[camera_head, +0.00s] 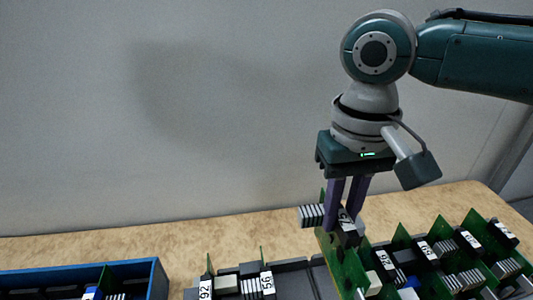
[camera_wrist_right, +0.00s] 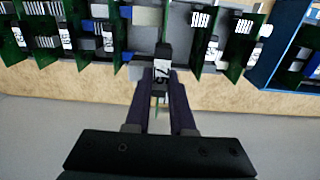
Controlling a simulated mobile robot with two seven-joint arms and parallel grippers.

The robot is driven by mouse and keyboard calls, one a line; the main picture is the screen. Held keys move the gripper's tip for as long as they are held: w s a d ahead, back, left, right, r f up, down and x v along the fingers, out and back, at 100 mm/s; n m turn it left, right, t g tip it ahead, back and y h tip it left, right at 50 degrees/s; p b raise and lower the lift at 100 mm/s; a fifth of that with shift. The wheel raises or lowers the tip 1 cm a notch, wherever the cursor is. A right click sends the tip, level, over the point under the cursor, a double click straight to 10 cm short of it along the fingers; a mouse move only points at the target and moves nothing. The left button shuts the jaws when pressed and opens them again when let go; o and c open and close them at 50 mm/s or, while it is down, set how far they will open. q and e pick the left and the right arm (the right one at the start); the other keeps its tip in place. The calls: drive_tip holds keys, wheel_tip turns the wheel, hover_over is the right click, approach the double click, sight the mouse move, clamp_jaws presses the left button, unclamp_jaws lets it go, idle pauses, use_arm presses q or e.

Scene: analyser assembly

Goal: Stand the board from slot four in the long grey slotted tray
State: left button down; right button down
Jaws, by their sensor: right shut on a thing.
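My right gripper (camera_head: 345,212) is shut on a green circuit board (camera_head: 335,258) by its dark top part. A white label, which seems to read 75, sits at the fingertips and shows in the right wrist view (camera_wrist_right: 161,72). The board is upright, over or in the long grey slotted tray (camera_head: 322,283), beside a bare stretch of it. I cannot tell whether its lower edge is seated, as the bottom is cut off or hidden. The tray also shows in the right wrist view (camera_wrist_right: 178,30). My left gripper is not in view.
Several labelled green boards (camera_head: 470,242) stand in a row to the right of the held board. Others (camera_head: 257,283) stand to its left. A blue bin (camera_head: 158,280) with boards is at the lower left. The wooden table (camera_head: 200,240) is clear behind, before a grey wall.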

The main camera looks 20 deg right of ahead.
drive_tip(key=shift+f+b, duration=1.2)
drive_tip(key=shift+f, duration=1.45)
drive_tip(key=shift+f+b, duration=0.3)
drive_tip(key=shift+f, duration=0.35)
drive_tip(key=shift+f+p, duration=0.1)
drive_tip(key=shift+p, duration=0.25)
drive_tip(key=shift+p, duration=0.35)
drive_tip(key=shift+f, duration=0.15)
